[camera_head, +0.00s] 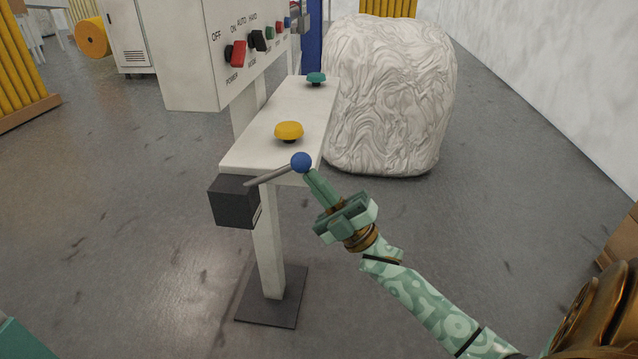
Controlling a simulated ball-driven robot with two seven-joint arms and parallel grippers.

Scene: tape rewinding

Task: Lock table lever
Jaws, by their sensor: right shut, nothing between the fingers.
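The table lever (270,176) is a grey rod with a blue ball knob (301,161) at its end. It comes out of a black box (234,202) at the near end of a narrow white table (262,151). The rod points right and slightly up. My right gripper (310,174) is shut and empty, with its fingertips right at the lower right of the blue knob. I cannot tell whether they touch it. My left gripper is not in view; a teal piece shows at the lower left corner.
A yellow button (289,131) and a green button (316,78) sit on the table. A white control panel (190,50) with coloured switches rises at its left. A large white wrapped bundle (390,95) stands behind on the right.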

